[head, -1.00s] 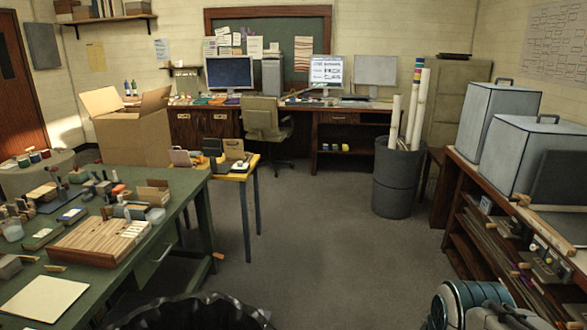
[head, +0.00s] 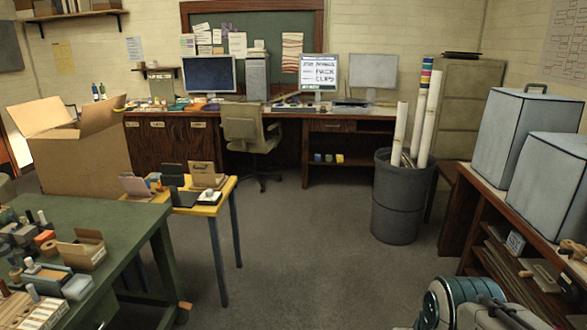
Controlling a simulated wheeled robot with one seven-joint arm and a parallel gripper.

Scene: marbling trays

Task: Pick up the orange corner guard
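A small orange piece (head: 184,305) shows low beside the near leg of the green table, at the lower left; it looks like the orange corner guard, but it is too small to make out its shape or be sure. I cannot tell whether it touches the leg or lies on the floor. My arm shows at the lower right edge as teal and grey links. My gripper's fingers are out of view, so their state does not show.
The green table (head: 95,215) at the left bears several small items. A yellow-topped table (head: 224,189) and a cardboard box (head: 78,165) stand behind it. A dark bin (head: 398,212) with rolls and a brown shelf unit (head: 462,212) are at the right. The middle floor (head: 290,255) is clear.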

